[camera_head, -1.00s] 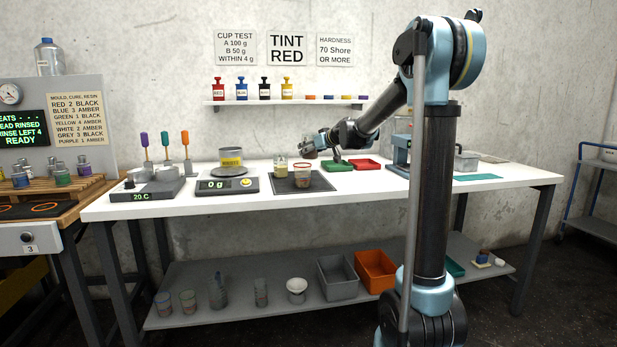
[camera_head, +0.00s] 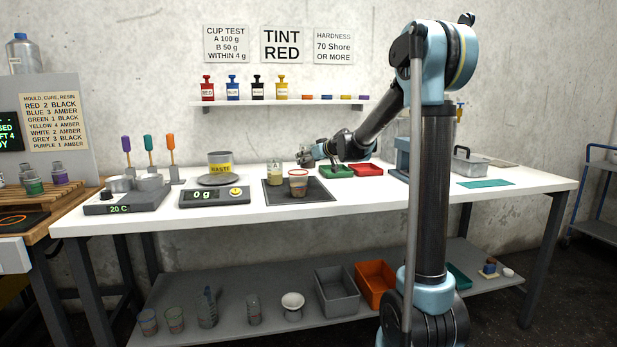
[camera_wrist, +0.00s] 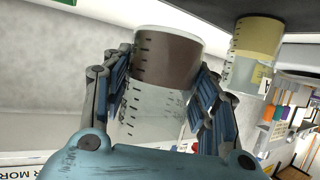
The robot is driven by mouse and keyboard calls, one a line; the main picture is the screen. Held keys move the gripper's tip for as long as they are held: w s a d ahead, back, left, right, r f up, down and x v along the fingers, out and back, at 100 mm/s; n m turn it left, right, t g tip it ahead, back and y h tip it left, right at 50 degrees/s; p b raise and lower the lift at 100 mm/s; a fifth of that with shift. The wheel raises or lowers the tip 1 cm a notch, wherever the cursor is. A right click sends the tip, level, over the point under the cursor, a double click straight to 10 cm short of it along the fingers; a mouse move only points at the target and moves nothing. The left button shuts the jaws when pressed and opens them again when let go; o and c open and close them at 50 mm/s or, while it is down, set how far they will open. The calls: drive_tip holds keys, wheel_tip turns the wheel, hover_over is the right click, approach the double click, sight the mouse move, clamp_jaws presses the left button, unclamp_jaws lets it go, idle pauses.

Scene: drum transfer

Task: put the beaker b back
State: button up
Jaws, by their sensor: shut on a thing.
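My gripper (camera_wrist: 160,100) is shut on a clear graduated beaker (camera_wrist: 160,110) with dark brown contents. The wrist view is turned roughly upside down, so the contents show at the top. No letter is readable on the held beaker. In the head view, my gripper (camera_head: 308,156) is low behind the dark mat (camera_head: 320,190), and the held beaker cannot be made out clearly there. Beaker A (camera_head: 275,175), with yellowish contents, stands on the mat and also shows in the wrist view (camera_wrist: 256,50). A red-rimmed cup (camera_head: 298,185) with brownish contents stands in front of it.
A green tray (camera_head: 337,172) and a red tray (camera_head: 367,170) lie right of the mat. A scale (camera_head: 214,197) reading 0 g carries the waste tub (camera_head: 220,163) at left. The wall shelf (camera_head: 290,102) holds tint bottles. The white table (camera_head: 400,199) is clear at front right.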

drive_tip(key=shift+f, duration=3)
drive_tip(key=o, duration=1.2)
drive_tip(key=shift+s, duration=0.1)
drive_tip(key=v, duration=1.2)
